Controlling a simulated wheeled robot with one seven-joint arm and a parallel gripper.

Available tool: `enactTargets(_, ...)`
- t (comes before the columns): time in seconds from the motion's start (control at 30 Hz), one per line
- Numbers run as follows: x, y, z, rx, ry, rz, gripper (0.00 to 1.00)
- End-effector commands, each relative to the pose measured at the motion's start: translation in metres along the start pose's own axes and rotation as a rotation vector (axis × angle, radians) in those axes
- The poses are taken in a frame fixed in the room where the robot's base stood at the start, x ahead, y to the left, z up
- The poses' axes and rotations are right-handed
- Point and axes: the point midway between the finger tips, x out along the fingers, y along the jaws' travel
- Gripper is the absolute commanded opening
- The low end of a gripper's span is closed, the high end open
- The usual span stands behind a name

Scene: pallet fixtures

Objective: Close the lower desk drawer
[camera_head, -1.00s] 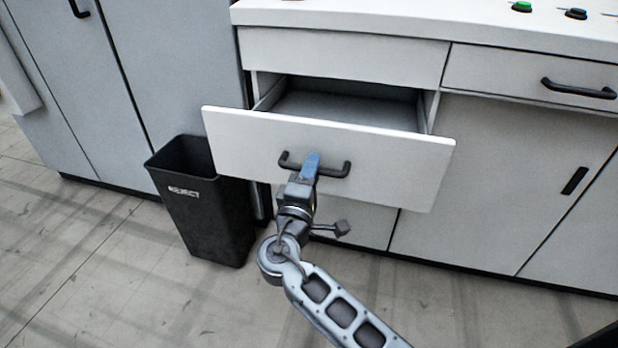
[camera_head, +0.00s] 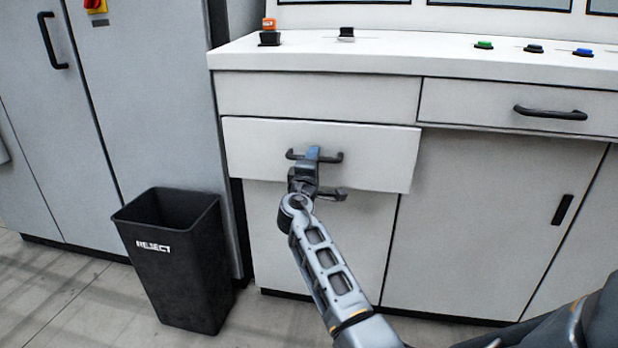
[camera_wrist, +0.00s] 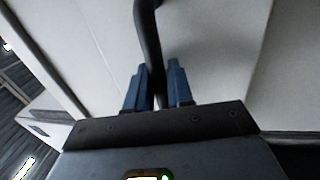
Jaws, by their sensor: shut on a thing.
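In the wrist view my gripper (camera_wrist: 160,88) is shut on the dark handle (camera_wrist: 149,45), which runs up between the two blue fingers.
A black reject bin (camera_head: 175,270) stands on the floor left of the desk, beside a grey cabinet (camera_head: 150,110). Another drawer with a black handle (camera_head: 550,113) is at the upper right. Buttons (camera_head: 484,44) sit on the desktop (camera_head: 400,60).

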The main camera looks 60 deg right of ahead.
Motion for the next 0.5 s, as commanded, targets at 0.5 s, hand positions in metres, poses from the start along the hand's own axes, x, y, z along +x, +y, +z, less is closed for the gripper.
enactTargets(0.5,0.018,-0.004,-0.001,0.000,0.001,-0.002,0.00)
